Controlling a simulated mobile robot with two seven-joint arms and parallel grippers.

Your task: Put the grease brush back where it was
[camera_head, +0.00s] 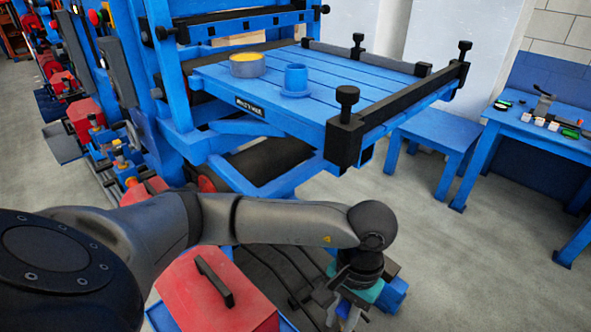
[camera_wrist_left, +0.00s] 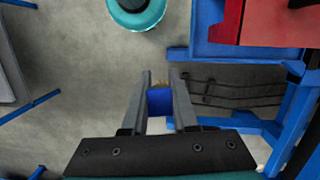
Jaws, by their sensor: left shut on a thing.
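My left gripper (camera_wrist_left: 160,76) is shut on the grease brush (camera_wrist_left: 159,102). Between the fingers I see a blue body with a small brownish tip; the rest of the brush is hidden. In the head view my left gripper (camera_head: 344,320) hangs at the bottom edge, below and in front of the blue platform (camera_head: 335,75), and is partly cut off. On the platform stand an open tin with yellow contents (camera_head: 247,64) and, to its right, an empty-looking blue cup with a wide foot (camera_head: 295,81). My right gripper is not in view.
Black clamps (camera_head: 345,130) with knobs stand on the platform's edges. A red toolbox (camera_head: 214,290) sits close left of my left gripper. A blue bench (camera_head: 440,128) and a blue worktable (camera_head: 545,135) with small items stand at the right. Grey floor is clear between.

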